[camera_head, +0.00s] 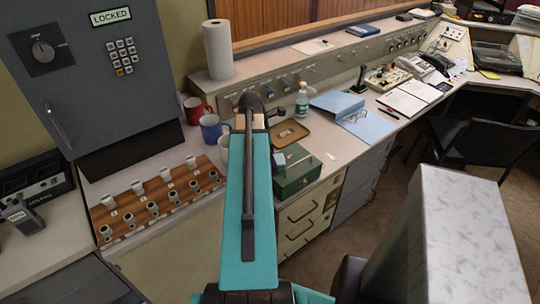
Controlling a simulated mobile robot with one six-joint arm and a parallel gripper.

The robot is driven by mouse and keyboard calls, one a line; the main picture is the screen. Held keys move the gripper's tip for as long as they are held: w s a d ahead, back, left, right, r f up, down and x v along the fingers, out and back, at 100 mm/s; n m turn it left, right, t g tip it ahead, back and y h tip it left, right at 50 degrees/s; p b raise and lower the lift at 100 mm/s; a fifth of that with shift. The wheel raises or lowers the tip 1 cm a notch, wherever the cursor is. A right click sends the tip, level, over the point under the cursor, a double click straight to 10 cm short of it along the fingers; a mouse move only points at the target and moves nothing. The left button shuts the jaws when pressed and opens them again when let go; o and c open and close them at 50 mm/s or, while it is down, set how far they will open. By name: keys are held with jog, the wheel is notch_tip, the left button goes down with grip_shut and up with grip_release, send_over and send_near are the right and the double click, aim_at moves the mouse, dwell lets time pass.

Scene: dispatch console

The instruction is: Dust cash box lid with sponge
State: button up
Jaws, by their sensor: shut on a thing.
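The cash box (299,182) is a dark green box on the counter right of my teal arm. My arm link covers the box's left side. A small grey-blue block shows at the lid's left edge, beside my arm; I cannot tell what it is. My gripper's fingers are hidden behind my arm, and I cannot make out the sponge.
A red mug (197,110) and a blue mug (212,128) are left of my arm. A blue folder (366,124) lies right.

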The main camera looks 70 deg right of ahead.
aim_at(283, 174)
jog(key=shift+s+a+p, duration=0.35)
jog(key=shift+s+a, duration=0.2)
jog(key=shift+s, duration=0.3)
jog(key=shift+s+a, duration=0.1)
jog(key=shift+s+a+p, duration=0.35)
jog(key=shift+s+a, duration=0.2)
jog(key=shift+s, duration=0.2)
jog(key=shift+s+a+f, duration=0.4)
jog(key=shift+s+a, duration=0.1)
jog(key=shift+s, duration=0.15)
jog(key=shift+p, duration=0.45)
jog(key=shift+r, duration=0.1)
jog(key=shift+w+d+r+p, duration=0.15)
jog(key=shift+w+d+p, duration=0.2)
jog(key=shift+w+d, duration=0.3)
jog(key=shift+w+d+r+p, duration=0.15)
jog(key=shift+w+d+p, duration=0.25)
jog(key=shift+w, duration=0.45)
jog(key=shift+d, duration=0.1)
